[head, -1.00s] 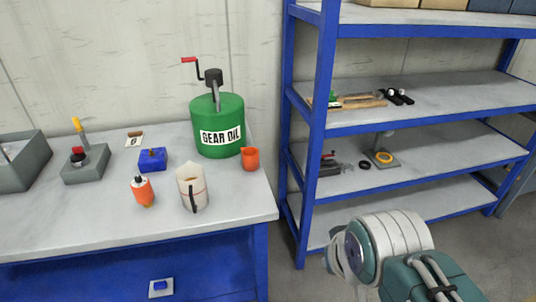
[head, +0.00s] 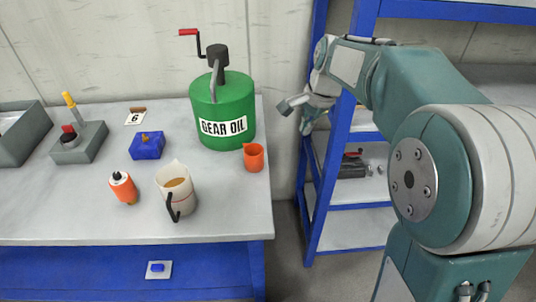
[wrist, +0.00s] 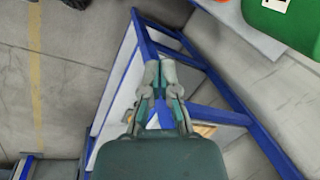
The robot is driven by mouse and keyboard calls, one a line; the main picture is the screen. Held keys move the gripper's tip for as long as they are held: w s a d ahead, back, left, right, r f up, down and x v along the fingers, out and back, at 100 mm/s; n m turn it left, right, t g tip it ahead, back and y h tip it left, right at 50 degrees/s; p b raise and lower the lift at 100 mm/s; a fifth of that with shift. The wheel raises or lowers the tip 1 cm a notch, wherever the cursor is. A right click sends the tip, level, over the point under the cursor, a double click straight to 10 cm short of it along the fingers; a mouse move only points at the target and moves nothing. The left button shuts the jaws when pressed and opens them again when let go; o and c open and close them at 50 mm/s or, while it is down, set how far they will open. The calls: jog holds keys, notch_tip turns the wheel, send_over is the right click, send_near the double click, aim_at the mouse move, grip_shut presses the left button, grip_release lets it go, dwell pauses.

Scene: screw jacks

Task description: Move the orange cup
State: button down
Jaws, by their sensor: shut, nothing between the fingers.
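The orange cup (head: 254,157) stands upright near the right edge of the workbench, in front of the green gear oil can (head: 222,110). Its spout points to the upper left. In the wrist view an orange patch at the top edge (wrist: 223,4) looks like part of the cup. My gripper (head: 297,106) is to the right of the cup and above it in the head view, beyond the bench's right edge. It is apart from the cup. In the wrist view my gripper (wrist: 160,75) is shut and empty, with the blue shelf frame behind it.
The workbench (head: 60,215) also holds a white pitcher (head: 176,195), an orange bottle (head: 123,188), a blue box (head: 147,146), a grey switch box (head: 79,142) and a grey bin (head: 22,138). The blue shelf rack (head: 316,170) stands close to my arm.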

aim_at(234, 167)
jog(key=w+a+f+m+g+y, duration=0.15)
jog(key=w+f+m, duration=0.45)
jog(key=w+f, duration=0.65)
jog(key=shift+g, duration=0.25)
jog(key=shift+s+a+f, duration=0.1)
jog(key=shift+a+f, duration=1.1)
jog(key=shift+f, duration=0.3)
jog(key=shift+s+a+f, duration=0.1)
jog(key=shift+a+f, duration=1.05)
jog(key=shift+f, duration=0.4)
jog(key=shift+s+a+f, duration=0.1)
jog(key=shift+a+f, duration=1.1)
jog(key=shift+f, duration=0.3)
jog(key=a, duration=1)
jog(key=shift+s, duration=0.2)
